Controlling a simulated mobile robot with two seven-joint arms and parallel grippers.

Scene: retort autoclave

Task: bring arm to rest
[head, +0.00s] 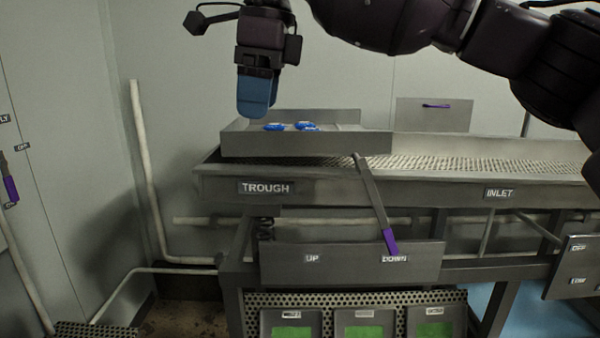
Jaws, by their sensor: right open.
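My right arm comes in from the upper right. Its gripper (257,98), with blue fingers, points down above the left end of the trough tray (310,144). The fingers overlap in this view, and the gripper looks empty. Several small blue-and-white items (290,126) lie in the tray to the right of the fingertips. The fingertips appear apart from them. My left gripper is not in view.
A lever with a purple handle (390,241) leans over the UP/DOWN plate (350,262), its handle at DOWN. The INLET conveyor (480,150) runs right. Green-windowed panels (365,325) stand below. A white pipe (143,170) rises at left.

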